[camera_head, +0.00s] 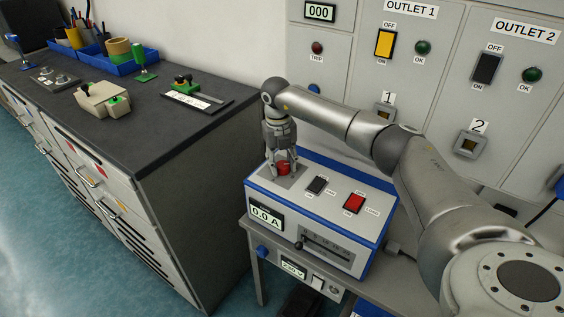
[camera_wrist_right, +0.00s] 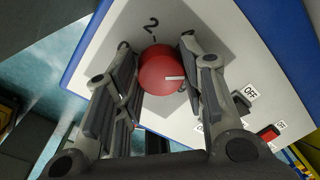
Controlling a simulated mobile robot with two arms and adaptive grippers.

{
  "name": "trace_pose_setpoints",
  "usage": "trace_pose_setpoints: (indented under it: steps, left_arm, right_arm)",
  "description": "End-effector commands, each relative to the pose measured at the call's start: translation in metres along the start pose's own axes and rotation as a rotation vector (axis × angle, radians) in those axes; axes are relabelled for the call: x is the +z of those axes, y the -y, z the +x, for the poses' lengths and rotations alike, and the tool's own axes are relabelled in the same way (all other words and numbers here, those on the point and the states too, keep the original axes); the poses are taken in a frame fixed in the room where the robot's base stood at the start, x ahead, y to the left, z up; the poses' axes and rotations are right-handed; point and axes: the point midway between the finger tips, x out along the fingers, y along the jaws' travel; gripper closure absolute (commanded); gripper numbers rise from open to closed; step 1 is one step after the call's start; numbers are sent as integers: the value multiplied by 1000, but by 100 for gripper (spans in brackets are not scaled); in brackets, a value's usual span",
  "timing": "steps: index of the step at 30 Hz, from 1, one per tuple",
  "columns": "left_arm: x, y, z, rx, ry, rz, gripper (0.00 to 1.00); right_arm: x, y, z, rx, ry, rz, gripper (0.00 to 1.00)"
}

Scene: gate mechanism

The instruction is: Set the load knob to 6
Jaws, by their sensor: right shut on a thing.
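The load box (camera_head: 331,208) is white with blue edges and stands on a grey stand. Its red round load knob (camera_head: 284,168) is at the top left, under my right gripper (camera_head: 283,163). In the right wrist view the red knob (camera_wrist_right: 158,72) sits between the two fingers, which are closed on its sides. A white pointer line on the knob points right in that view. A label "2" (camera_wrist_right: 152,25) shows beyond the knob; other dial numbers are hidden. My left gripper is not in view.
Beside the knob are a black switch (camera_head: 317,185) and a red switch (camera_head: 354,203). The box display (camera_head: 266,216) reads 0.0 A, with a slider (camera_head: 326,246) next to it. A dark-topped cabinet (camera_head: 150,125) stands left; outlet panels (camera_head: 430,70) stand behind.

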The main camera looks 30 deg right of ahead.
Motion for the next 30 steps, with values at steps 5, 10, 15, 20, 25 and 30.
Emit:
trace_pose_setpoints:
  steps: [5,10,15,20,25,30]
  left_arm:
    - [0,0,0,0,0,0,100]
    - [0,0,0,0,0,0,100]
    - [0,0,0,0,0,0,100]
    - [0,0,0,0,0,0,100]
    - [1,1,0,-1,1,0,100]
    - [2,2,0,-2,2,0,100]
  right_arm:
    - [1,0,-1,0,2,6,86]
    - [1,0,-1,0,2,5,86]
    - [1,0,-1,1,2,5,48]
    - [0,0,0,0,1,5,41]
    - [0,0,0,0,1,5,41]
    - [1,0,-11,0,2,5,41]
